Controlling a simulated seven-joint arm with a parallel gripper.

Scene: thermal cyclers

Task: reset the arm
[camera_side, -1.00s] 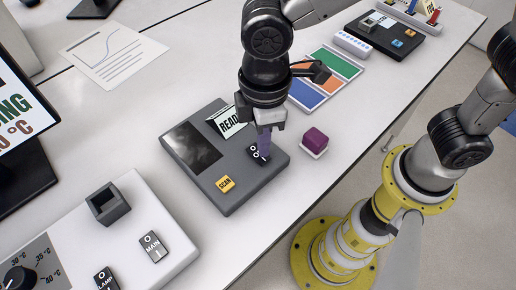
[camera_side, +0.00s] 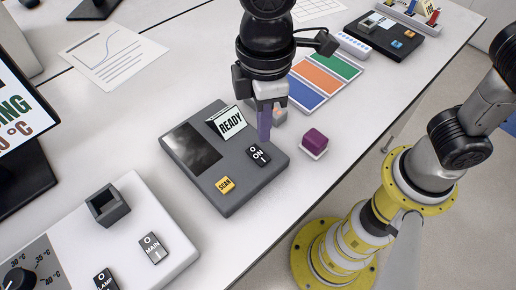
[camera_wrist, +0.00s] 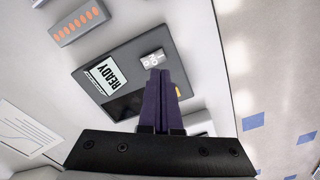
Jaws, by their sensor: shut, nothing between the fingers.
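My gripper (camera_side: 264,138) is shut and empty, its purple fingers together above the far right part of a dark grey device. The device (camera_side: 220,195) has a dark window, a tilted READY display (camera_side: 229,123), a yellow SCAN button (camera_side: 225,185) and a black ON rocker switch (camera_side: 258,154). The fingertips look slightly above the device, beyond the switch. In the wrist view the shut fingers (camera_wrist: 161,75) point at the device (camera_wrist: 125,75), with the READY display (camera_wrist: 112,72) to their left. They partly cover the device there.
A purple block on a white base (camera_side: 315,142) sits right of the device. A strip with orange dots (camera_wrist: 78,22) is partly hidden behind my gripper in the side view. A white console (camera_side: 150,215) stands front left; a colour-panelled mat (camera_side: 325,75) lies behind. Paper (camera_side: 112,55) lies back left.

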